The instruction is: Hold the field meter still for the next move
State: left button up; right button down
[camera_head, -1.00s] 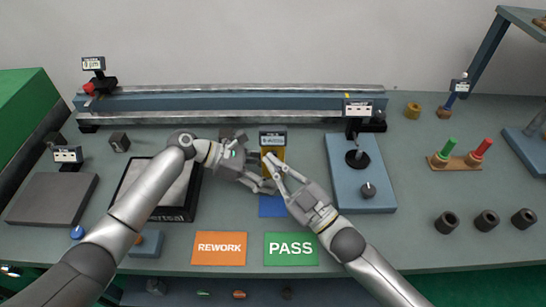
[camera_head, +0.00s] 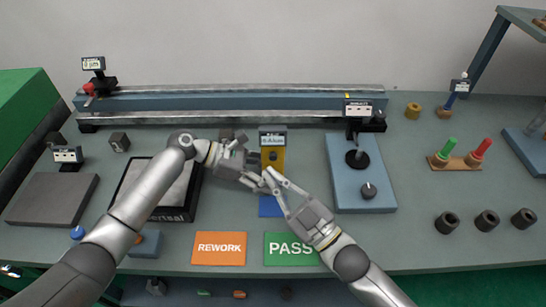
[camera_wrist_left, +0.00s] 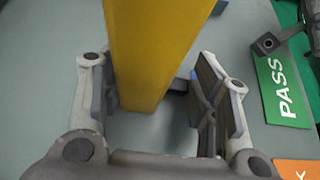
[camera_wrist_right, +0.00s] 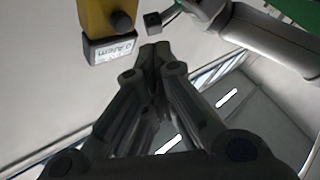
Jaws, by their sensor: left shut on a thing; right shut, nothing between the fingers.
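The field meter (camera_head: 273,155) is a yellow upright body with a dark-framed display on top, near the bench middle in the head view. In the left wrist view its yellow body (camera_wrist_left: 155,50) stands between the fingers of my left gripper (camera_wrist_left: 160,100), which is shut on it; the contact itself is partly hidden. My right gripper (camera_head: 270,178) is shut and empty, just in front of the meter in the head view. In the right wrist view the closed fingertips (camera_wrist_right: 158,50) are apart from the meter (camera_wrist_right: 98,14), whose black knob and display show.
A blue pad (camera_head: 271,206) lies below the grippers, with the orange REWORK card (camera_head: 218,248) and green PASS card (camera_head: 291,249) in front. A blue-grey plate with a black post (camera_head: 379,204) stands right. A long rail (camera_head: 230,103) runs behind.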

jog(key=shift+s, duration=1.6)
pick_arm(q)
jog(key=o, duration=0.9)
jog(key=shift+c, duration=0.2)
jog(key=shift+a, duration=0.1)
